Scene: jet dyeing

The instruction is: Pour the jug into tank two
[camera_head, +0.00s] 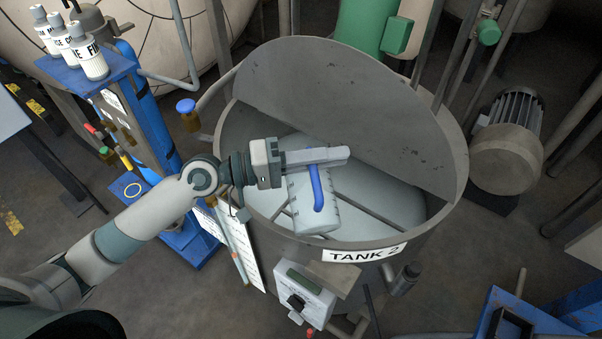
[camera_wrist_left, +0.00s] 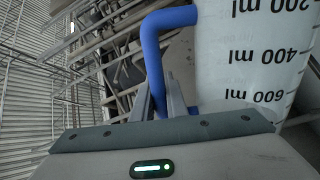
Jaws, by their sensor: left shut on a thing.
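The jug (camera_head: 304,208) is a pale, translucent measuring jug with a blue handle (camera_head: 317,188). In the head view it is over the open mouth of tank two (camera_head: 232,128), a grey round tank with a "TANK 2" label (camera_head: 363,253). My left gripper (camera_head: 335,155) is shut on the jug's handle. In the left wrist view the jug (camera_wrist_left: 250,60) shows its ml markings upside down, and the blue handle (camera_wrist_left: 152,50) runs between the fingers. The pale tank interior shows below the jug. Whether liquid is leaving the jug cannot be told. My right gripper is not in view.
A half lid (camera_head: 340,90) stands raised at the tank's back. A blue stand (camera_head: 150,110) with several white bottles (camera_head: 88,55) is at the left. A control box (camera_head: 305,295) is on the tank's front, and a motor (camera_head: 508,140) stands to the right.

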